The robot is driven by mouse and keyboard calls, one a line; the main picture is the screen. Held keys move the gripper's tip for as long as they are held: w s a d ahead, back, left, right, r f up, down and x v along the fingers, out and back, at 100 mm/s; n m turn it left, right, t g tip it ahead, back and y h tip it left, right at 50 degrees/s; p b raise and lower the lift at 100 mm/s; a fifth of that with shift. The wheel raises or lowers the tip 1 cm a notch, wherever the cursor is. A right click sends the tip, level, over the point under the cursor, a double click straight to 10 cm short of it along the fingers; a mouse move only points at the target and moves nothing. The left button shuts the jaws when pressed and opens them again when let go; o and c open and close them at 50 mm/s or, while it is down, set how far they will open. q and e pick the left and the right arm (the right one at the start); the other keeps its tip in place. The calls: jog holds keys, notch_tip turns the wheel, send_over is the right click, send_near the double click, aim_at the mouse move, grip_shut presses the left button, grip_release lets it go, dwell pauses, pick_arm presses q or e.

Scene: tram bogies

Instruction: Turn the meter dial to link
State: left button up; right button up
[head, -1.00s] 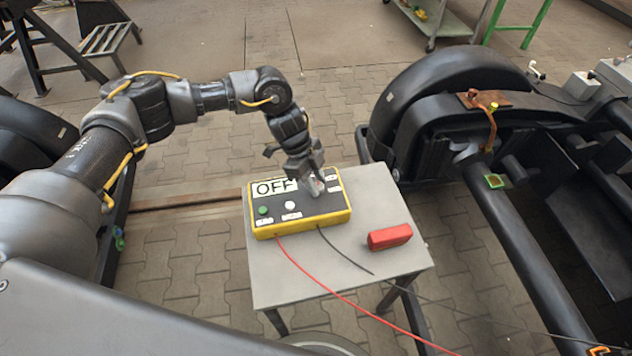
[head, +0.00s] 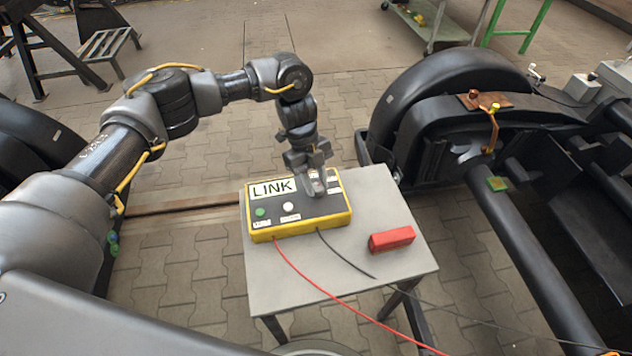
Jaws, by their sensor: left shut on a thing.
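The meter (head: 300,222) is a yellow-edged box with a dark top on a small grey table. Its display (head: 272,189) reads LINK. A green button (head: 260,212) and a white button (head: 288,207) sit on its top face. My left gripper (head: 316,190) points down over the right part of the meter, shut on the dial, which the fingers mostly hide. My right gripper is not in view.
A red block (head: 391,239) lies on the grey table (head: 350,275) right of the meter. A red lead (head: 320,290) and a black lead (head: 345,252) run from the meter's front. A dark bogie (head: 450,120) stands close to the table's right.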

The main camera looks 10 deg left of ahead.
pick_arm(q)
jog(key=o, duration=1)
jog(key=shift+c, duration=0.2)
jog(key=v, duration=0.5)
jog(key=shift+w+r, duration=0.1)
jog(key=shift+w, duration=0.05)
jog(key=v, duration=0.5)
jog(key=shift+a+r+p, duration=0.1)
jog(key=shift+r+p, duration=0.15)
jog(key=shift+p, duration=0.1)
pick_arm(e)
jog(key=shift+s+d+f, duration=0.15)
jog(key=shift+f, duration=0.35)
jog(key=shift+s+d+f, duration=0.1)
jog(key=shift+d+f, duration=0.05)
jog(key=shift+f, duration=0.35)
